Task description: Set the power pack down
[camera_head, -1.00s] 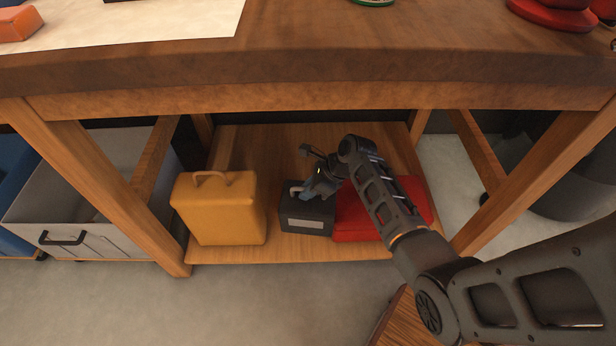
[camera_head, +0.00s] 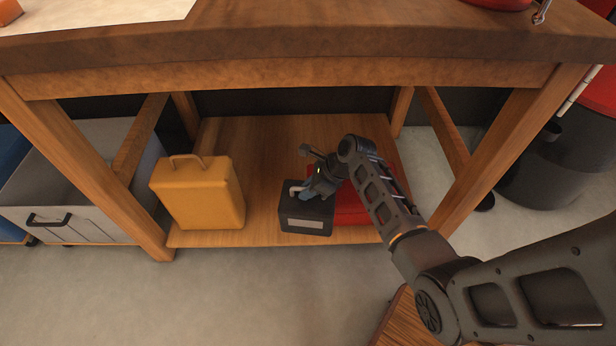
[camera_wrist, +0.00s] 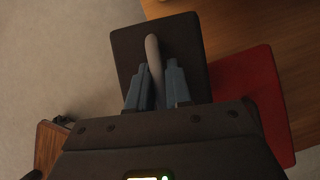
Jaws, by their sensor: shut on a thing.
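The power pack is a dark box (camera_head: 306,223) with a pale label and a grey handle on top. My gripper (camera_head: 304,191) is shut on its handle, also seen in the wrist view (camera_wrist: 157,88). The pack is upright at the front edge of the low wooden shelf (camera_head: 262,145). In the wrist view the pack (camera_wrist: 182,50) has grey floor on its left and shelf wood on its right, so it seems to overhang the edge. I cannot tell whether its underside touches the shelf.
A yellow case (camera_head: 200,195) stands on the shelf to the left. A red case (camera_head: 350,209) lies close behind and right of the pack, partly hidden by my arm. Table legs (camera_head: 490,160) flank the shelf, and the tabletop (camera_head: 300,40) is above. Shelf wood is bare between yellow case and pack.

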